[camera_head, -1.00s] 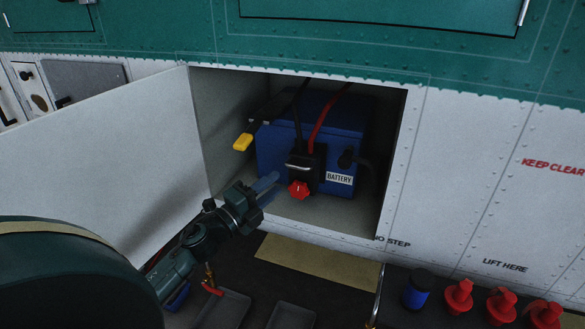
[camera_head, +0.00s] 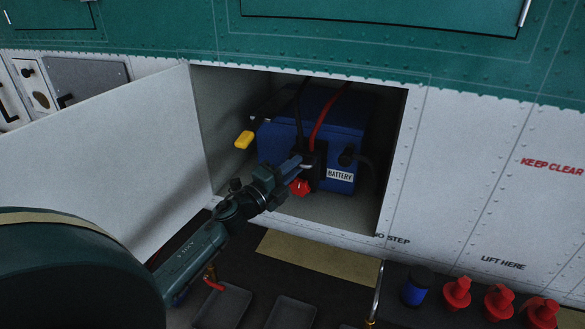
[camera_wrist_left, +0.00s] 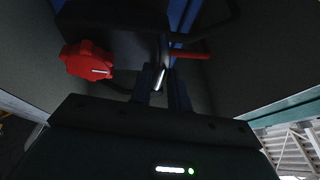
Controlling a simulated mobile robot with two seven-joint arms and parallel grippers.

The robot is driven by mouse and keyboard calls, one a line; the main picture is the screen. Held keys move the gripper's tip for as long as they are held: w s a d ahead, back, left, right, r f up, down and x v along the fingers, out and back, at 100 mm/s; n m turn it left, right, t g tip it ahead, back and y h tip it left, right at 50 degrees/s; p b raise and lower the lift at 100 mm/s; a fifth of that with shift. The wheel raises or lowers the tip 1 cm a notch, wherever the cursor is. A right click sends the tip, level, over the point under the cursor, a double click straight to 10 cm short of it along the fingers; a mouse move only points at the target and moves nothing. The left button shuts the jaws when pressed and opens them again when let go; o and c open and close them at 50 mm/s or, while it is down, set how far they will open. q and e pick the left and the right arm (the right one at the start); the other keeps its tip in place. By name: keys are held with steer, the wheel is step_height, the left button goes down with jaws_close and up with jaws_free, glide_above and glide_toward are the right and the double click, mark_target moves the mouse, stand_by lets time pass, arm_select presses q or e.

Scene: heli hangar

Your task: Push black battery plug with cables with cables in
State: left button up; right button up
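The black battery plug (camera_head: 317,170) with a red star-shaped knob (camera_head: 299,187) is at the front of the blue battery (camera_head: 340,140) in the open bay. Black and red cables run up from it. My left gripper (camera_head: 297,163) is at the plug's upper left, its fingertips at the metal handle and partly covering it. In the left wrist view, the silver handle (camera_wrist_left: 160,79) shows between the two fingers (camera_wrist_left: 162,93), which stand apart. The red knob (camera_wrist_left: 87,60) is left of them. Whether the fingers touch the handle is unclear. My right gripper is out of view.
The open white bay door (camera_head: 110,150) is on the left, and the bay's right wall edge (camera_head: 393,165) is near the battery. A yellow-tipped lever (camera_head: 244,140) sticks out at left. Red caps and a blue jar (camera_head: 415,290) stand below right.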

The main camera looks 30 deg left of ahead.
mark_target(297, 179)
arm_select(q)
jaws_close()
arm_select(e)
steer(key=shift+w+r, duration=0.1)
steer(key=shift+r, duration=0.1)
arm_select(q)
steer(key=shift+w, duration=0.1)
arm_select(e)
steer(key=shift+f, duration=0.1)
arm_select(q)
steer(key=w, duration=0.1)
steer(key=w+b, duration=0.1)
steer(key=shift+w+a, duration=0.35)
steer(key=shift+w, duration=0.05)
steer(key=shift+a+r, duration=0.1)
steer(key=shift+r, duration=0.05)
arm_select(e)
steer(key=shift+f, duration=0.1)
arm_select(q)
steer(key=shift+o, duration=1.7)
jaws_free()
steer(key=shift+w, duration=0.2)
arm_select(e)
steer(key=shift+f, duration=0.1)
